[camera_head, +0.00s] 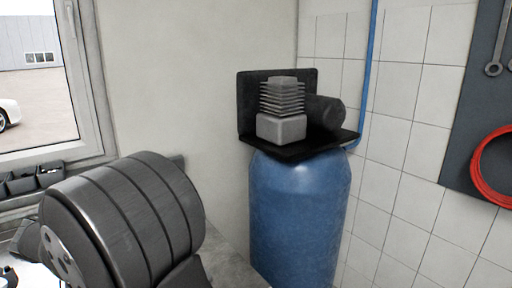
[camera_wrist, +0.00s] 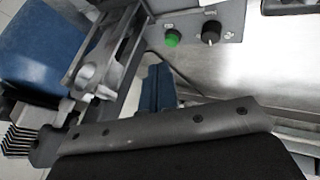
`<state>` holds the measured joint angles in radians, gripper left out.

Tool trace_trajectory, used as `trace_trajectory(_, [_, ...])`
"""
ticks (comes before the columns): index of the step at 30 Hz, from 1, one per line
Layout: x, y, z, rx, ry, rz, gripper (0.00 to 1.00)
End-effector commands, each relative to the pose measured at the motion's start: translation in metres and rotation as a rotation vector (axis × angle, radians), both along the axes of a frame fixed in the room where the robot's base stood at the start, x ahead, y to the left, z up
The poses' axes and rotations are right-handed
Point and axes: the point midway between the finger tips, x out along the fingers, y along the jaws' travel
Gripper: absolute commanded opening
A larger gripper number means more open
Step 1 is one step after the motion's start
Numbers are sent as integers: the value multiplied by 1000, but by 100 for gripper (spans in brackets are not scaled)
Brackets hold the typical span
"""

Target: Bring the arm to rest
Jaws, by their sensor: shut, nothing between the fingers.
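My gripper (camera_wrist: 157,72) shows in the wrist view as two narrow blue fingers side by side, rising past a grey bolted band and a dark body at the bottom. The fingers are together, with nothing seen between them. Behind and around them is metal equipment, apart in depth by an amount I cannot tell. The gripper does not show in the head view.
A blue tank (camera_head: 298,215) with a finned compressor head (camera_head: 283,112) stands in the corner. A tool board (camera_head: 467,120) with a red hose (camera_head: 488,172) hangs right. The wrist view shows a green button (camera_wrist: 172,38) and a black knob (camera_wrist: 211,32).

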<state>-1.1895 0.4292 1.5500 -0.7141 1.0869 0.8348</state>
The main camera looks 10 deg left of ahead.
Motion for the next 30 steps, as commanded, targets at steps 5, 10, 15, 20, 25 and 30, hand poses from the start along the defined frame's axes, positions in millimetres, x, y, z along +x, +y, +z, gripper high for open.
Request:
trace_trajectory(5, [24,-10,-22,-2,1,-4,0])
trace_trajectory(10, [41,-26,-23,0,1,-3,0])
trace_trajectory(15, [42,-27,-23,-1,0,1,0])
trace_trajectory(20, [40,-25,-23,0,1,0,0])
trace_trajectory(25, [40,-25,-22,0,1,0,0])
trace_trajectory(30, [41,-26,-22,-1,0,1,0])
